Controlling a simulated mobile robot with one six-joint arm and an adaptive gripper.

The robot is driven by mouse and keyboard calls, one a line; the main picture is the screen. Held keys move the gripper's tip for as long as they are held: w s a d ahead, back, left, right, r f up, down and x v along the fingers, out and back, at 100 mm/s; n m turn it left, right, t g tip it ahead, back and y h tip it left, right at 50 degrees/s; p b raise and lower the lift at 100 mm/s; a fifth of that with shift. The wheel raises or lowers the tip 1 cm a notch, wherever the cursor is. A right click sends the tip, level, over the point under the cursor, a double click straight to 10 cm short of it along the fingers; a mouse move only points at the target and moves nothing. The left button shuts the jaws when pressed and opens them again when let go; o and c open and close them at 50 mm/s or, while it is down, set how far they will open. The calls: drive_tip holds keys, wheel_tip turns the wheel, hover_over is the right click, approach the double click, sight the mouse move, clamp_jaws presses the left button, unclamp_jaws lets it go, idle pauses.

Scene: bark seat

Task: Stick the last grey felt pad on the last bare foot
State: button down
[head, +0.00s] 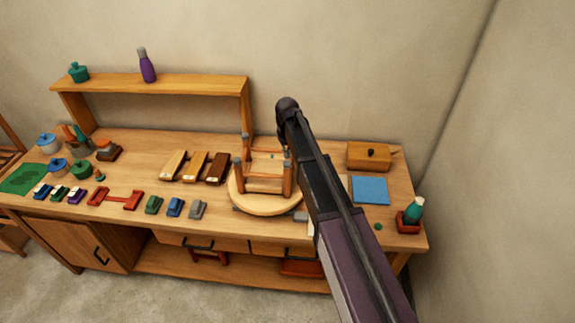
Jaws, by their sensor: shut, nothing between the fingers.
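An upturned wooden stool (262,206) lies seat down on the workbench with its legs pointing up. Its left legs (239,172) show greyish tips; at this size I cannot tell which feet carry pads. My arm crosses the right of the stool and hides part of it, perhaps one leg. My gripper cannot be made out; only arm links and a dark joint show above the stool. A pale flat piece (302,224) lies at the bench front, partly behind my arm. I cannot make out a loose grey felt pad.
Several wooden blocks (173,164) lie left of the stool, with coloured blocks (153,205) in front of them. A raised shelf (170,84) runs behind. Pots (48,143) crowd the left end.

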sight(287, 163)
drive_tip(key=shift+f+b, duration=1.4)
idle(2.2)
drive_tip(key=shift+r, duration=0.2)
idle(0.5)
drive_tip(key=shift+r+p, duration=2.85)
drive_tip(key=shift+p, duration=0.2)
drive_tip(key=shift+f, duration=0.1)
drive_tip(key=s+d+f+m+b, duration=0.2)
drive_tip(key=s+d+f+b, duration=0.5)
drive_tip(key=s+d, duration=0.4)
drive_tip(key=s+d+f+m+b, duration=0.3)
drive_tip(key=s+d+f+b, duration=0.5)
drive_tip(key=s+d, duration=0.4)
drive_tip(key=s, duration=0.3)
drive_tip(key=shift+f+m+b, duration=0.3)
drive_tip(key=shift+b, duration=0.1)
drive_tip(key=shift+d, duration=0.1)
